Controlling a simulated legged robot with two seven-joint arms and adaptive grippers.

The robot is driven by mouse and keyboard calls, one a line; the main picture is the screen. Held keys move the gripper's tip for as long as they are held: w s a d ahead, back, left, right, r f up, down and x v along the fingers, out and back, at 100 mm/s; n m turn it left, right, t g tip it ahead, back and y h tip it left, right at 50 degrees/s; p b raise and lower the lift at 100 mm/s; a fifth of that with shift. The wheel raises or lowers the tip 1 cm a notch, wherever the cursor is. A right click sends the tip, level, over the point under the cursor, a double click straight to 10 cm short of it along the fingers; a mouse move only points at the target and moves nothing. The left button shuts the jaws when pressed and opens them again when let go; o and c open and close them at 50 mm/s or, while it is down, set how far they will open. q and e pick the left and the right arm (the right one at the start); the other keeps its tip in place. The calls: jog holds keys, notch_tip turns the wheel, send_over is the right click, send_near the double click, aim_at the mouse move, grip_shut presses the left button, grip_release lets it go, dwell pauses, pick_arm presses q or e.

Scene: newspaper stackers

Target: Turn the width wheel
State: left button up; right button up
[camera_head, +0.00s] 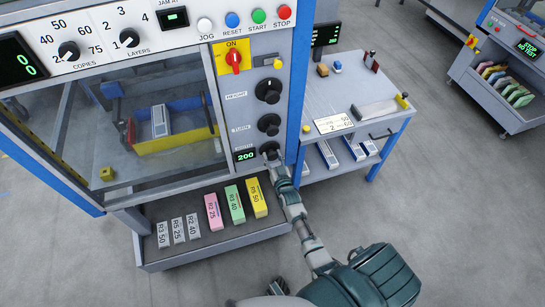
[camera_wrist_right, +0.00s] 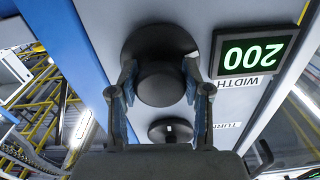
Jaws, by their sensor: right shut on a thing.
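The black width wheel (camera_head: 267,147) is the lowest of the round knobs on the machine's grey side panel. It fills the upper middle of the right wrist view (camera_wrist_right: 160,42). My right gripper (camera_head: 272,157) is at this wheel. In the right wrist view the gripper's two fingers (camera_wrist_right: 160,82) stand on either side of the wheel's hub and are shut on it. The green width display (camera_head: 245,155) beside the wheel reads 200; it also shows upside down in the right wrist view (camera_wrist_right: 255,54). My left gripper is not in view.
The turn knob (camera_head: 269,124) and height knob (camera_head: 268,91) sit above the wheel, below a red switch (camera_head: 234,59). A tray (camera_head: 150,263) with coloured blocks is below. A side table (camera_head: 345,92) stands to the right. Grey floor is open at the lower right.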

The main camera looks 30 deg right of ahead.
jog(key=o, duration=1.2)
jog(key=v, duration=1.2)
jog(key=s+a+f+n+g+y, duration=0.1)
jog(key=s+a+f+g, duration=0.2)
jog(key=f, duration=0.4)
jog(key=s+a+f+n+g+y, duration=0.1)
jog(key=s+a+f+g+y, duration=0.2)
jog(key=f, duration=0.4)
jog(key=s+a+f+n+g, duration=0.2)
jog(key=s+a+f, duration=0.15)
jog(key=f, duration=0.25)
jog(key=s+f+g, duration=0.2)
jog(key=s+f, duration=0.2)
jog(key=s, duration=0.3)
jog(key=s+a+f+n+g, duration=0.1)
jog(key=s+f+g, duration=0.2)
jog(key=s, duration=0.4)
jog(key=s+a+f+n+g, duration=0.1)
jog(key=s+f+g, duration=0.2)
jog(key=s+f, duration=0.3)
jog(key=shift+s, duration=0.55)
